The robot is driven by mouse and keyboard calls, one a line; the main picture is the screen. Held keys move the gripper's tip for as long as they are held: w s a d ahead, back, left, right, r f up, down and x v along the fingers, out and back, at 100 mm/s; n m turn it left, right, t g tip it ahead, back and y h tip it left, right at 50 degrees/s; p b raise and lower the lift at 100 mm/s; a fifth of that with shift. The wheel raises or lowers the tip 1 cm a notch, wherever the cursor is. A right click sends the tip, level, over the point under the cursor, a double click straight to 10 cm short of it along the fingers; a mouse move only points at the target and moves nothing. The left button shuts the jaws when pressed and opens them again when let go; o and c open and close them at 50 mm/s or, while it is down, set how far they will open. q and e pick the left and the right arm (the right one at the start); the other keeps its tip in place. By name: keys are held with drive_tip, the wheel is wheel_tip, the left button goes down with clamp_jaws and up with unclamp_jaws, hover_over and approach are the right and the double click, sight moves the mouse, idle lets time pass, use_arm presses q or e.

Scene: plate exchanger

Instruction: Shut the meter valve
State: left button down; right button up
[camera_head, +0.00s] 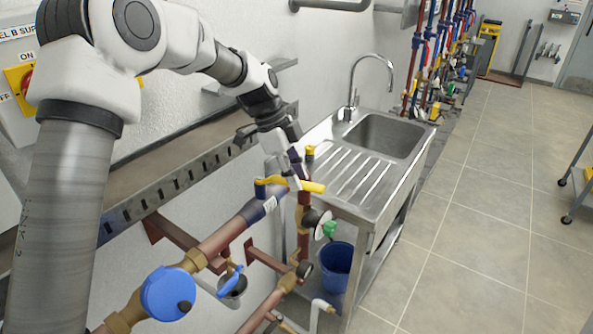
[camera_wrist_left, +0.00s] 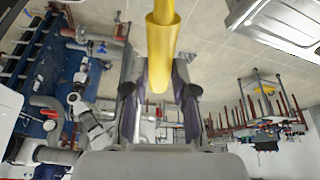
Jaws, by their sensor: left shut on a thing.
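The meter valve has a yellow lever (camera_head: 313,187) at the upper end of the sloping copper pipe (camera_head: 226,234), beside the sink unit. The lever points right in the head view, at an angle to the pipe. My left gripper (camera_head: 292,182) reaches down from above and is shut on the lever. In the left wrist view the yellow lever (camera_wrist_left: 162,50) runs between the two dark fingers (camera_wrist_left: 160,95). The fingers partly hide the lever in the head view. My right gripper is not in view.
A round blue meter (camera_head: 167,293) sits lower on the pipe, with a blue lever (camera_head: 232,280) near it. A steel sink (camera_head: 380,136) stands behind right, with a blue bucket (camera_head: 336,262) below. A metal rail (camera_head: 180,170) lines the wall.

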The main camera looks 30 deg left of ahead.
use_arm(q)
drive_tip(key=shift+s+f+m+g, duration=0.2)
drive_tip(key=shift+s+m+g, duration=0.15)
drive_tip(key=shift+s+m, duration=0.4)
drive_tip(key=shift+s+f+m+g, duration=0.15)
drive_tip(key=shift+s+m+g, duration=0.2)
drive_tip(key=shift+s+m, duration=0.35)
drive_tip(key=shift+w+d, duration=0.1)
drive_tip(key=shift+w, duration=0.05)
drive_tip(key=c, duration=0.9)
unclamp_jaws()
drive_tip(key=shift+c, duration=0.2)
drive_tip(key=shift+d+r, duration=0.1)
drive_tip(key=shift+r, duration=0.05)
wheel_tip(320, 180, up, 11)
hover_over(276, 179)
